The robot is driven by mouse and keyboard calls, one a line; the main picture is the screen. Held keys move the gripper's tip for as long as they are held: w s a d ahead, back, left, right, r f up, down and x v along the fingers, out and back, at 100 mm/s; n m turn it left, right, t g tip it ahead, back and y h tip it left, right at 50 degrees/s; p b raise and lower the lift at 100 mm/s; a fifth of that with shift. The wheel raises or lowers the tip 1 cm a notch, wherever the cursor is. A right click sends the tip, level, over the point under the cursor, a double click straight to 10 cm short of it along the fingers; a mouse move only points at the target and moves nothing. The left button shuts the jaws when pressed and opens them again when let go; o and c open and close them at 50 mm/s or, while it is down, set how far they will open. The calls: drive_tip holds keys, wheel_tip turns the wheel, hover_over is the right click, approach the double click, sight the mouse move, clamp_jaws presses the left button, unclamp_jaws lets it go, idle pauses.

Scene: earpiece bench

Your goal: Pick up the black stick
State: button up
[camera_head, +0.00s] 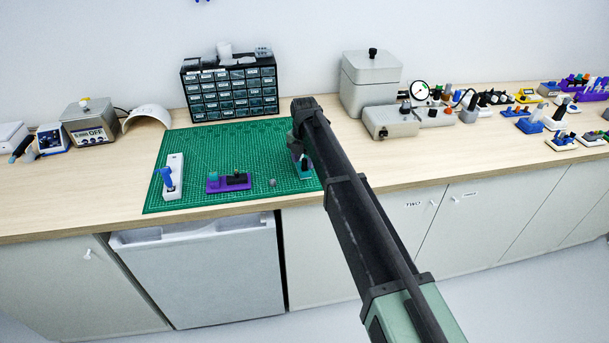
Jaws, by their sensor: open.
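I cannot surely tell which thing is the black stick. A short black piece (237,178) sits on a purple block (213,186) on the green mat, beside a teal piece. A dark stick-like item (21,149) lies at the far left of the bench. My gripper (304,168) is at the right side of the mat, pointing down, small and partly hidden behind my own arm. It is open, and a teal piece shows near its tips. I cannot tell whether anything lies between the fingers.
The green mat (215,150) holds a white block (174,186) with a blue stick and a small grey knob (272,182). A drawer cabinet (230,90) stands behind. Grey boxes (370,82) and several small parts fill the right. Bare bench (420,155) lies right of my arm.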

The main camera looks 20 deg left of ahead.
sight(304, 158)
wheel_tip(304, 158, down, 2)
drive_tip(key=shift+r, duration=0.3)
clamp_jaws()
drive_tip(key=shift+r, duration=0.1)
wheel_tip(304, 158, up, 20)
drive_tip(key=p, duration=2)
